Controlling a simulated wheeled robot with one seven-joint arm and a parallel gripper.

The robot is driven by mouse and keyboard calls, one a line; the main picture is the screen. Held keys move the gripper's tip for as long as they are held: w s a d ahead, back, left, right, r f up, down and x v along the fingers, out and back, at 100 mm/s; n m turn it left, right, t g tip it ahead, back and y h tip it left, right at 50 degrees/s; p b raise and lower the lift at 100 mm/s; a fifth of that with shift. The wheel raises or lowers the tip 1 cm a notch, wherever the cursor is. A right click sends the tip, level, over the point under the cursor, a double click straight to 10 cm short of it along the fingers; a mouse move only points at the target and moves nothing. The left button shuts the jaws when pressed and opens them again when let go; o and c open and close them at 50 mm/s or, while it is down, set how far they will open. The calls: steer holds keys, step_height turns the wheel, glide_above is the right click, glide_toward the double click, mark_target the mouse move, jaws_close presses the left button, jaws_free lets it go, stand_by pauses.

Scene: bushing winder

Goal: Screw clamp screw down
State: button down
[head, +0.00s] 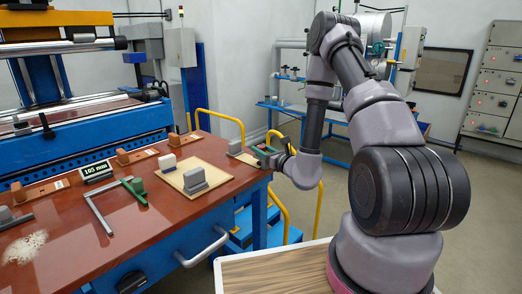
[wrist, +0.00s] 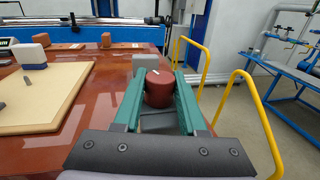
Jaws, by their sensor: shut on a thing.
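A dark red round knob (wrist: 158,90) with a small white mark on top, which looks like the clamp screw's head, shows in the middle of the wrist view. My gripper (wrist: 158,78) has its two green fingers closed on either side of the knob. A grey block (wrist: 146,62) stands just behind the knob, and a grey surface lies beneath it. In the head view my gripper (head: 272,154) is at the far right corner of the red-brown table, where the knob is hidden or too small to tell. Any thread under the knob is hidden.
A pale board (head: 185,190) with grey blocks lies left of my gripper on the red-brown table (head: 130,240). A 105 mm display (head: 97,171) and a caliper-like green-and-grey tool (head: 98,213) lie further left. Yellow rails (head: 283,222) stand close by the table's right edge.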

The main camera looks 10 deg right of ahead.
steer(key=m+h, duration=0.2)
steer(key=h, duration=0.1)
steer(key=m+t+h, duration=0.1)
steer(key=m+h, duration=0.1)
steer(key=h, duration=0.2)
steer(key=shift+a+m+t, duration=0.1)
steer(key=shift+m+t, duration=0.2)
steer(key=m+h, duration=0.2)
steer(key=h, duration=0.1)
steer(key=m+g+h, duration=0.1)
steer(key=m+h, duration=0.1)
steer(key=h, duration=0.2)
steer(key=shift+m, duration=0.3)
steer(key=shift+g+h, duration=0.3)
steer(key=shift+h, duration=0.1)
steer(key=shift+c, duration=2.3)
jaws_free()
steer(key=shift+s, duration=0.1)
steer(key=v, duration=1)
steer(key=shift+s, duration=0.3)
